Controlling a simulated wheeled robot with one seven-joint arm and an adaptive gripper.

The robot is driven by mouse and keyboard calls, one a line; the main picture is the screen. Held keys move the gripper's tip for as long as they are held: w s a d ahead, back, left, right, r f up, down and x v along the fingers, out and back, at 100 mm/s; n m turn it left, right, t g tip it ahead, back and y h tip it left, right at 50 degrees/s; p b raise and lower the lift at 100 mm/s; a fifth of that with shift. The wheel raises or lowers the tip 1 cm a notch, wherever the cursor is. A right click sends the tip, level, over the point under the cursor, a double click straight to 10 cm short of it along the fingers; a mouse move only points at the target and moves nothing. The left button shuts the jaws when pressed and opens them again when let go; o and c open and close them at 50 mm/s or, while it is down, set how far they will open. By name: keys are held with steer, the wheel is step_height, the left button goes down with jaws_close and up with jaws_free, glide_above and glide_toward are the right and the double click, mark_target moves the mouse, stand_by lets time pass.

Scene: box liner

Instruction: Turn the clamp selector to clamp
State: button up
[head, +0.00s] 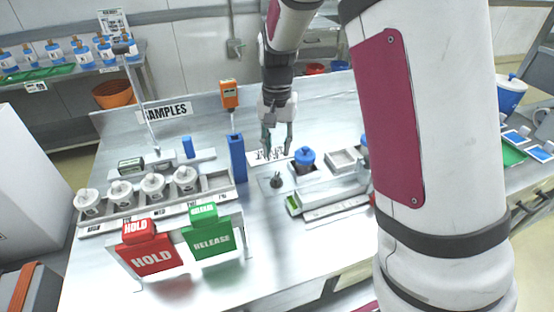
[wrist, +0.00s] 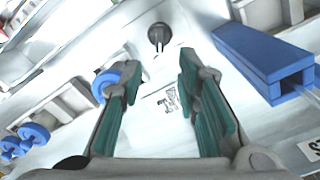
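A small dark knob (head: 276,181), which looks like the clamp selector, stands on a grey plate (head: 265,186) on the table in front of the blue-lidded jar (head: 304,157). In the wrist view the knob (wrist: 158,35) is at top centre, beyond my fingertips. My gripper (head: 277,150) points down behind the knob, apart from it. Its two green-padded fingers (wrist: 158,85) are spread with nothing between them. A white card with dark print (wrist: 168,101) shows on the surface between the fingers. The knob's exact pointing direction is too small to read.
A tall blue holder (head: 237,158) stands left of my gripper. White lidded jars (head: 153,185) sit in a rack further left. Red HOLD (head: 150,256) and green RELEASE (head: 210,240) signs stand at the front. The table's front middle is clear.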

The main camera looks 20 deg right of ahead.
step_height(320, 180, up, 3)
steer(key=shift+r, duration=0.1)
stand_by(0.5)
steer(key=s+r+n+t, duration=0.2)
steer(key=s+r+n, duration=0.1)
steer(key=s+r, duration=0.85)
steer(key=s+r+n+t, duration=0.1)
steer(key=s+n+t, duration=0.2)
steer(key=s, duration=1.2)
steer(key=shift+s+r, duration=0.2)
steer(key=shift+r, duration=0.05)
